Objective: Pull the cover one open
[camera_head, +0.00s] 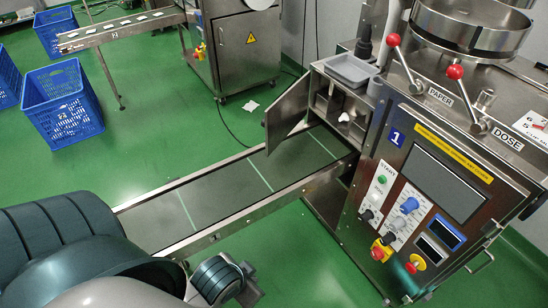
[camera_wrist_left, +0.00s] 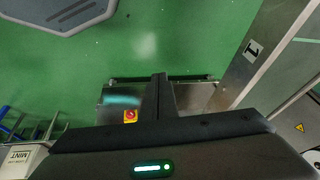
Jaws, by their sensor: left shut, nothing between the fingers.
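The machine marked 1 (camera_head: 395,137) stands at the right in the head view. A metal cover (camera_head: 287,112), which I take to be cover one, stands swung out at an angle from the machine's left side, over the conveyor. The compartment (camera_head: 340,108) beside it shows open, with a small white thing inside. My left gripper (camera_head: 250,286) is low in the head view, in front of the conveyor and well apart from the cover. In the left wrist view my left gripper (camera_wrist_left: 158,80) has its dark fingers together, with nothing between them. My right gripper is in neither view.
A conveyor (camera_head: 222,190) runs from the machine towards the lower left, between my left gripper and the cover. Blue crates (camera_head: 62,104) stand on the green floor at the left. A second machine (camera_head: 246,48) stands at the back. A grey tray (camera_head: 350,69) sits above the compartment.

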